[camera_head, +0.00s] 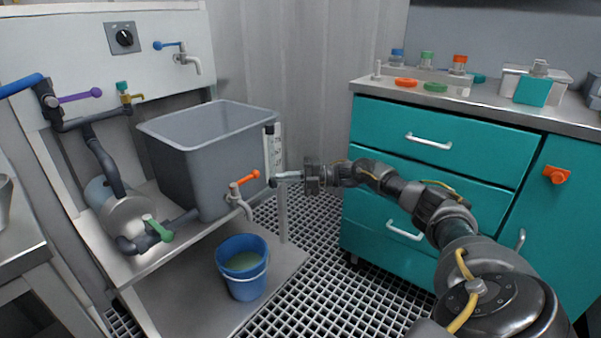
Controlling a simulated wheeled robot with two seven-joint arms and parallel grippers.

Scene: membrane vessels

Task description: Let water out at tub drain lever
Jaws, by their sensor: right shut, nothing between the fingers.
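The grey tub (195,160) stands on the metal bench at the left. The drain lever (248,178) is orange and sits on a tap (238,198) low on the tub's front right side. It slants up to the right. A blue bucket (246,280) with some greenish liquid stands below the tap. My right gripper (276,178) is shut and empty, pointing left, just right of the lever's tip. I see a small gap between them in the picture; the depth is hard to tell. My left gripper is not in view.
A white gauge strip (274,150) stands at the tub's right corner, close to my right gripper. Purple (80,96), green (158,228) and blue (167,45) levers are on other pipes. A teal cabinet (440,150) stands at the right. Grated floor (320,270) lies open between.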

